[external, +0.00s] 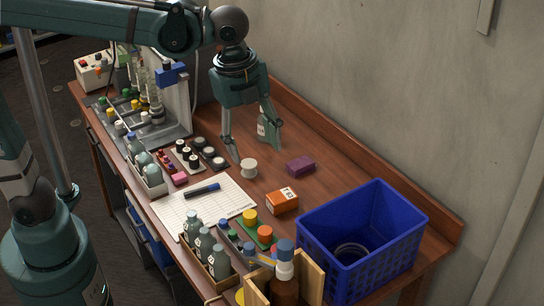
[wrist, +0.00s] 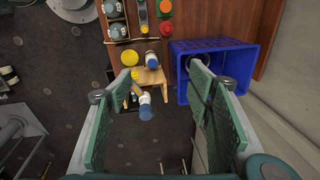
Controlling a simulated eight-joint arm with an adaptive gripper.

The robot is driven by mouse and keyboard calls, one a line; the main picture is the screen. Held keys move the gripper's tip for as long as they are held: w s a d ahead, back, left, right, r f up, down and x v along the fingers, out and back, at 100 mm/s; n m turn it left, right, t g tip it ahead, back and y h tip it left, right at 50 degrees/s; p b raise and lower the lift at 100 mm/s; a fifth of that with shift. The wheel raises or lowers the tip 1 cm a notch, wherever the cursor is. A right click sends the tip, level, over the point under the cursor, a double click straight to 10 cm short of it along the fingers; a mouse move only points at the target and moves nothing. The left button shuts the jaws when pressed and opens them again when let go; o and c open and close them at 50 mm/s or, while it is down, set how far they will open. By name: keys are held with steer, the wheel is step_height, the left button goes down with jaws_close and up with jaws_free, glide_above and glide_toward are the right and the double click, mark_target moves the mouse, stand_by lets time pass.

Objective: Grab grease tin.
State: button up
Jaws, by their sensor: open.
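My gripper (external: 257,152) hangs above the wooden bench in the external view, fingers pointing down and spread wide with nothing between the tips. A short pale round tin-like object (external: 249,168) stands on the bench just below the left fingertip; it is apart from or barely clear of the finger. No label on it is readable, so I cannot tell for certain that it is the grease tin. Another round metallic object (external: 350,252) lies inside the blue crate. In the wrist view my open gripper's (wrist: 155,85) green pads show at both sides, with the crate beyond.
The blue crate (external: 335,222) stands at the bench's right end. A paper sheet (external: 222,203) with a marker lies in front. Bottles and racks crowd the front edge.

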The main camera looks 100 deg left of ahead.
steer(key=w+a+f+m+g, duration=0.2)
steer(key=w+a+m, duration=0.1)
steer(key=w+a, duration=0.3)
steer(key=f, duration=2.1)
steer(key=s+a+f, duration=0.1)
steer(key=f, duration=1)
steer(key=shift+f+b, duration=0.1)
steer(key=shift+b, duration=0.25)
steer(key=shift+f, duration=0.15)
steer(key=shift+f, duration=1.15)
steer(key=shift+f, duration=0.15)
steer(key=shift+w+a+f+b, duration=0.1)
steer(key=shift+f+b, duration=0.1)
steer(key=shift+f, duration=1.05)
steer(key=shift+w+f+b, duration=0.1)
steer(key=shift+f+b, duration=0.05)
steer(key=shift+f, duration=1.05)
steer(key=c, duration=1)
